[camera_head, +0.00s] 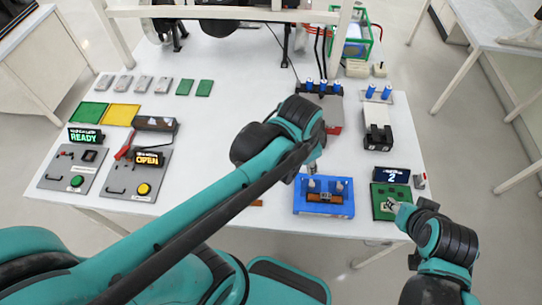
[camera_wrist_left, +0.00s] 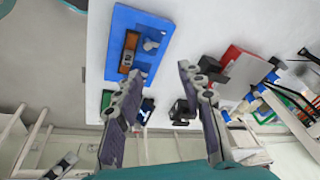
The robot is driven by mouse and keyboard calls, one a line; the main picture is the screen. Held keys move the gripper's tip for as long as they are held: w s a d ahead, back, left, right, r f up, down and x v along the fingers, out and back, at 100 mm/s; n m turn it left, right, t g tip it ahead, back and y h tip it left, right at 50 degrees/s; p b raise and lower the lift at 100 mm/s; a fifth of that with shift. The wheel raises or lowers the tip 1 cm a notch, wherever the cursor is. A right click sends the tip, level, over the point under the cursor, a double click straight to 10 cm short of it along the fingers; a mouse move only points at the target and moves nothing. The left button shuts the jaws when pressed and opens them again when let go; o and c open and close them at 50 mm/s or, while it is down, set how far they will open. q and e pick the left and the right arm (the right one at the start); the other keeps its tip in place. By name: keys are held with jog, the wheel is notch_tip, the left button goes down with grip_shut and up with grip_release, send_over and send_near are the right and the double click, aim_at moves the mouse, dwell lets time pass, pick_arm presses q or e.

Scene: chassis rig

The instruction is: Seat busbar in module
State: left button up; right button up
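The blue module fixture (camera_head: 323,211) lies near the table's front edge, with pale upright pegs and a brown-orange bar (camera_head: 322,198) in its middle. In the left wrist view the fixture (camera_wrist_left: 155,28) is at the upper left, and the orange-brown bar (camera_wrist_left: 128,52) shows on it. I cannot tell whether this bar is the busbar or how it is seated. My left gripper (camera_head: 312,167) is just behind the fixture; in the wrist view its fingers (camera_wrist_left: 158,92) are spread with nothing between them. My right gripper (camera_head: 393,207) is at the green board (camera_head: 380,212); its fingers are too small to read.
A small orange-brown piece (camera_head: 257,203) shows beside my left arm. A display reading 2 (camera_head: 390,175) stands behind the green board. A red-and-grey block (camera_head: 333,117) with blue cylinders stands behind the fixture. Control panels (camera_head: 139,177) and coloured mats (camera_head: 121,114) fill the left side.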

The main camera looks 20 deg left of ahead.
pick_arm(q)
jog(key=s+a+r+n+t, duration=0.1)
jog(key=s+a+n+t, duration=0.3)
jog(key=a+n, duration=0.4)
jog(key=shift+a+r+y, duration=0.25)
jog(key=shift+a+y, duration=0.15)
jog(key=shift+a, duration=0.15)
notch_tip(320, 180, down, 6)
jog(key=b, duration=0.6)
jog(key=shift+f, duration=0.2)
dwell(0.8)
